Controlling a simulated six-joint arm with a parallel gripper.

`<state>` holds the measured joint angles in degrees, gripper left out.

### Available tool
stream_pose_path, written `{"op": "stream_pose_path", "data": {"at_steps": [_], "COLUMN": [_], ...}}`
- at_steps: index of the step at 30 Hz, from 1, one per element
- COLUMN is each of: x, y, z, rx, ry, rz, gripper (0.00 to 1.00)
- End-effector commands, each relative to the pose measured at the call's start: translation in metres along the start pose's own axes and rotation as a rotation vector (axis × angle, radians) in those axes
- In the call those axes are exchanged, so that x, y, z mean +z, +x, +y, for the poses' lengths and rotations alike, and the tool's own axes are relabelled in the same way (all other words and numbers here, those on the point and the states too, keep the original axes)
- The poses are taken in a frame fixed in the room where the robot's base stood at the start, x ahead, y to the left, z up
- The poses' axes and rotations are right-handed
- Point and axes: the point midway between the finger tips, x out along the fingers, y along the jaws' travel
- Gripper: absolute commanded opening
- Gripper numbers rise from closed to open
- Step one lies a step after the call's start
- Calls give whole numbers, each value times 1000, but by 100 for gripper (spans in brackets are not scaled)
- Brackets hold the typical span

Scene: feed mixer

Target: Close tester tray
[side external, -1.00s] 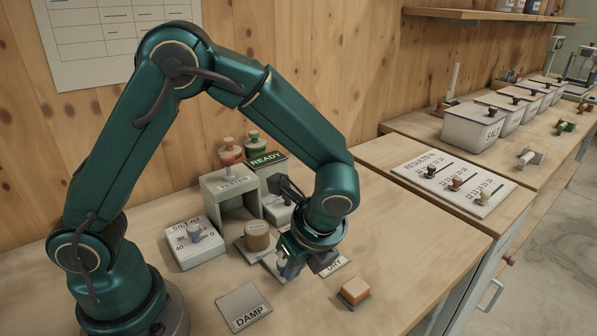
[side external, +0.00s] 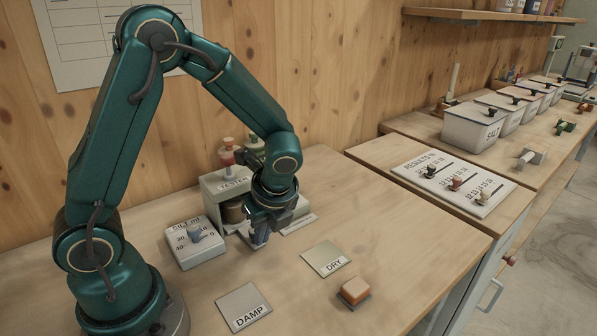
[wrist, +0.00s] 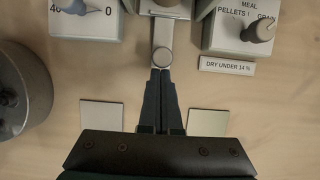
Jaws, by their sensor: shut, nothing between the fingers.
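The tester (side external: 224,186) is a grey arch-shaped housing at the back of the bench. A brown cylinder (side external: 234,212) sits on its tray, under the arch. In the wrist view the tray (wrist: 163,30) is a grey strip with a round knob (wrist: 162,57) at its front end. My gripper (side external: 260,238) is low in front of the tester and hides part of the tray in the side view. In the wrist view its fingers (wrist: 160,74) are shut and empty, their tips at the knob, apparently touching it.
A dial box (side external: 194,243) stands left of the tester. A selector box (wrist: 240,28) stands at right in the wrist view.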

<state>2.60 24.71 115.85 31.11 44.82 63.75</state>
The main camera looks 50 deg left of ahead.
Motion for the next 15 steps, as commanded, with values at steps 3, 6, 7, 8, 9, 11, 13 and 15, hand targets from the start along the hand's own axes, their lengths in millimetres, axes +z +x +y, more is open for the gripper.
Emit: {"op": "stream_pose_path", "data": {"at_steps": [3, 6, 7, 8, 9, 11, 13, 15], "x": [-1, -13, -18, -23, -30, -40, -38, -38], "y": [-1, -5, -7, -9, -12, -18, -38, -55], "z": [1, 0, 0, 0, 0, 0, -2, -2], "rx": [4, 1, 1, 0, -2, -4, -10, -10], "ry": [9, 10, 10, 11, 11, 8, -1, -1], "rz": [-12, -8, -7, -6, -4, -2, 0, 1], "gripper": [0, 0, 0, 0, 0, 0, 0, 0]}}
